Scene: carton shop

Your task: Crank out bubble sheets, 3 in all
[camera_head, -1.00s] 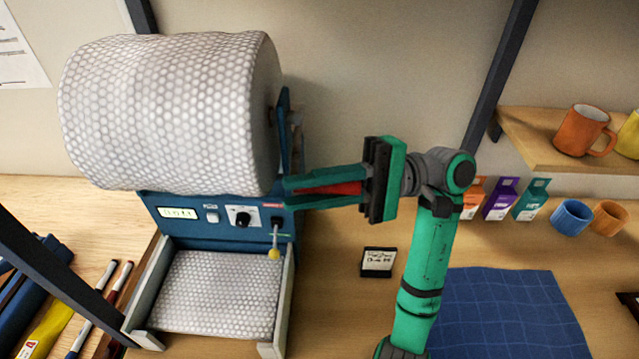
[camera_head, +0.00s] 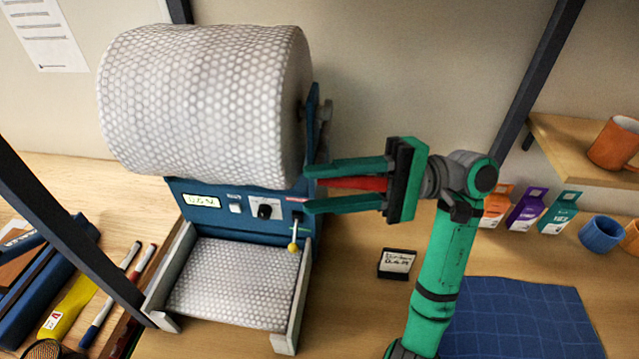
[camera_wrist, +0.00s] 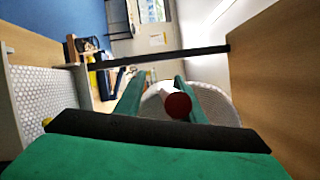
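The blue bubble-sheet machine (camera_head: 235,232) carries a large bubble-wrap roll (camera_head: 205,105) on top. Its front has a small lit display (camera_head: 201,201), a black knob (camera_head: 265,211) and a lever with a yellow tip (camera_head: 293,246). Bubble wrap (camera_head: 230,285) lies flat in the tray below. My gripper (camera_head: 308,188) is at the machine's right side, its fingers apart around a red handle (camera_head: 358,184). In the wrist view the handle's round red end (camera_wrist: 178,105) sits between the fingers, nearer the right one, with a gap on the left. The handle's far end is hidden.
Small boxes (camera_head: 526,208) and a blue mug (camera_head: 602,233) stand behind. Markers (camera_head: 105,308) lie at left. A dark post (camera_head: 65,225) crosses the left foreground.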

